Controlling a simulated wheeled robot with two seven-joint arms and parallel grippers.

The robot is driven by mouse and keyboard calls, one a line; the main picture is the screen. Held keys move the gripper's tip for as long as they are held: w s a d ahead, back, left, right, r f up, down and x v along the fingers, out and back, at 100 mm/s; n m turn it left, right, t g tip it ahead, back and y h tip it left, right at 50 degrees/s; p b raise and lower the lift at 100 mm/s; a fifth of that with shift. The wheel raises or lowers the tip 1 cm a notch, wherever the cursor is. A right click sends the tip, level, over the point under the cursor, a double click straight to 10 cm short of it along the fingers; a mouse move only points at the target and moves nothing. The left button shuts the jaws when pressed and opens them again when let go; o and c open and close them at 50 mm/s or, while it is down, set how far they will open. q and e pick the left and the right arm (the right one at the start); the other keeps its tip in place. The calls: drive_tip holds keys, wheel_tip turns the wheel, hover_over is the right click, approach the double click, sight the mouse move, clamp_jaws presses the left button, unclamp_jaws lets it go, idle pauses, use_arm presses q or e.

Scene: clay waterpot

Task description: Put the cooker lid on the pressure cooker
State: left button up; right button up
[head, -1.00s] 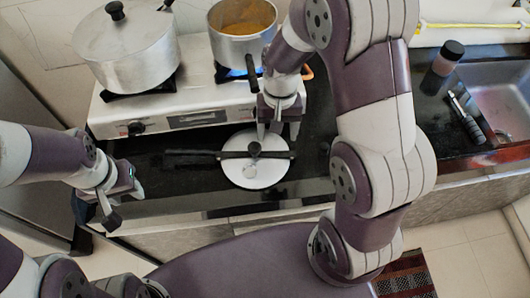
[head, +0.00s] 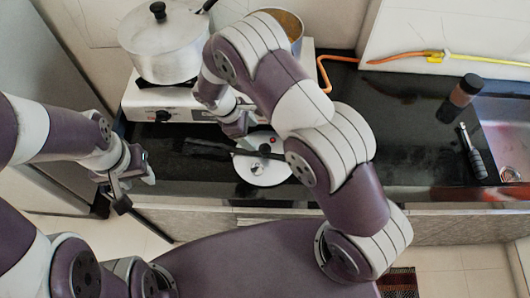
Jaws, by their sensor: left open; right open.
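The cooker lid (head: 256,178), a pale round disc with a long black bar and a knob across it, lies flat on the dark counter in front of the stove. An open metal pot with orange contents, which looks like the pressure cooker (head: 296,30), stands on the stove, mostly hidden behind my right arm. My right gripper (head: 238,132) is open, just behind the lid's black bar, partly covered by my arm; I cannot tell whether it touches the lid. My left gripper (head: 136,184) is open and empty at the counter's front left, apart from the lid.
A large lidded metal pot (head: 160,50) stands on the left of the white stove (head: 180,100). An orange hose (head: 324,72) runs behind. A dark bottle (head: 460,98) and a black-handled tool (head: 471,150) are by the sink (head: 505,130). The counter right of my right arm is mostly clear.

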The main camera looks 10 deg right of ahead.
sight(265, 149)
drive_tip(key=p+x, duration=0.4)
drive_tip(key=x, duration=0.7)
drive_tip(key=shift+d+f, duration=0.15)
drive_tip(key=shift+f, duration=0.1)
drive_tip(key=shift+w+f, duration=0.1)
drive_tip(key=shift+f, duration=0.2)
clamp_jaws()
